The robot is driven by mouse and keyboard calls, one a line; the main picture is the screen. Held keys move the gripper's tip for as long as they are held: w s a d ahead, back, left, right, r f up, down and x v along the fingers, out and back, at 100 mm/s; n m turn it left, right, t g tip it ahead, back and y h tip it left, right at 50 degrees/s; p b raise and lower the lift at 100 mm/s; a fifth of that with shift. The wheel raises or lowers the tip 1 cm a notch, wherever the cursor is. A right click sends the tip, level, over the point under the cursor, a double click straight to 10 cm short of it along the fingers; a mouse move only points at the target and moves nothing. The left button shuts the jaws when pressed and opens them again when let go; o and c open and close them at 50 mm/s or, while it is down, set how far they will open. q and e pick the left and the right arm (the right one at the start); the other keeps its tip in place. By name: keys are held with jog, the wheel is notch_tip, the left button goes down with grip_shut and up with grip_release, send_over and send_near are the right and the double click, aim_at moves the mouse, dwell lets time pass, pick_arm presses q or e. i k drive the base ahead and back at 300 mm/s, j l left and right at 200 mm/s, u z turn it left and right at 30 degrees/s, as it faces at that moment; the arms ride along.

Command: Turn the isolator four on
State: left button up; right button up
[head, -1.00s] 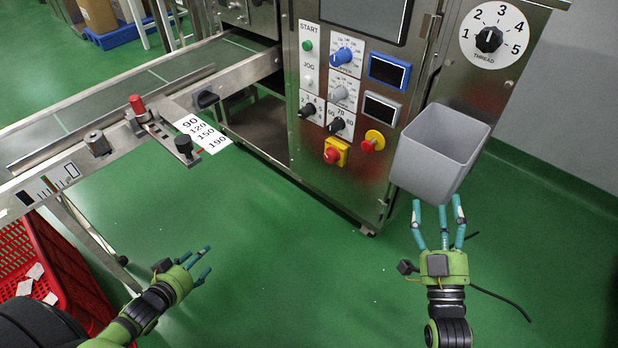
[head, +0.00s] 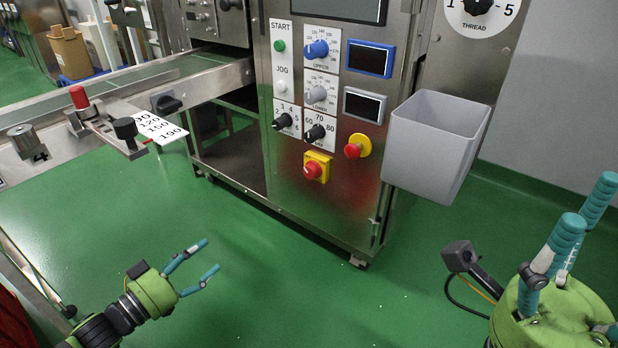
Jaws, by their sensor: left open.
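A red rotary knob on a yellow plate (head: 317,167), which looks like an isolator switch, sits low on the steel machine's control panel. No number on it is readable. My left gripper (head: 211,255) is open and empty over the green floor, below and left of this switch and well apart from it. My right gripper (head: 587,207) shows large at the lower right edge, partly cut off. Its teal fingers stand apart and hold nothing visible.
A red mushroom button (head: 355,146) sits right of the switch, with dials above. A grey bin (head: 436,145) juts out at the panel's right. A conveyor (head: 150,85) runs off to the left. The floor in front is clear.

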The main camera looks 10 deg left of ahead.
aim_at(312, 170)
jog(key=i+l, duration=0.25)
jog(key=i, duration=0.2)
jog(key=i+l, duration=0.3)
jog(key=i, duration=0.1)
